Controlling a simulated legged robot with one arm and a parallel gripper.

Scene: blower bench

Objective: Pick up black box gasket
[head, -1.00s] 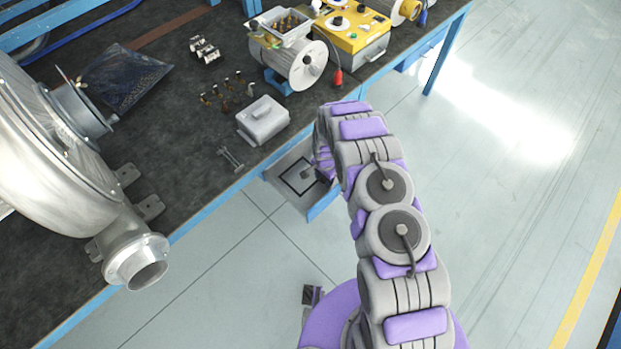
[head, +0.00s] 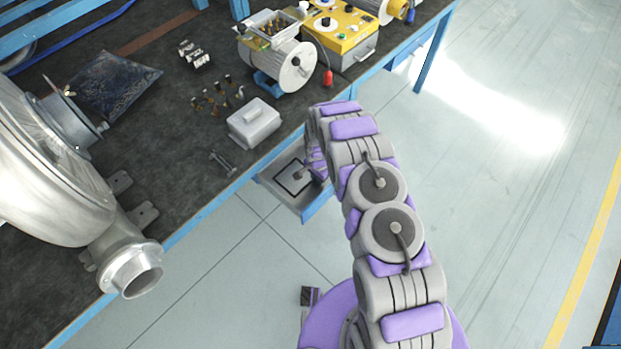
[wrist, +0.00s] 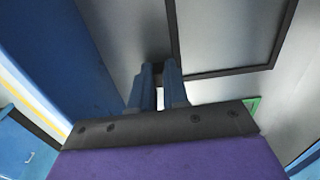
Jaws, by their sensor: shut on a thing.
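The black box gasket is a thin black square frame (wrist: 215,72) in the wrist view, lying over a pale grey surface. In the head view, it shows as a dark square outline (head: 284,187) in the open drawer (head: 316,207) under the bench edge. My gripper (wrist: 158,78) is shut on the gasket near one corner. In the head view, my gripper (head: 299,175) is at the right side of the frame, partly hidden by my arm. I cannot tell whether the gasket is clear of the drawer floor.
The bench (head: 185,175) above the drawer holds a large metal blower (head: 45,175), a grey box cover (head: 254,124), several small fittings (head: 215,97), a motor (head: 285,65) and a yellow control box (head: 340,35). Open floor (head: 500,210) lies to the right.

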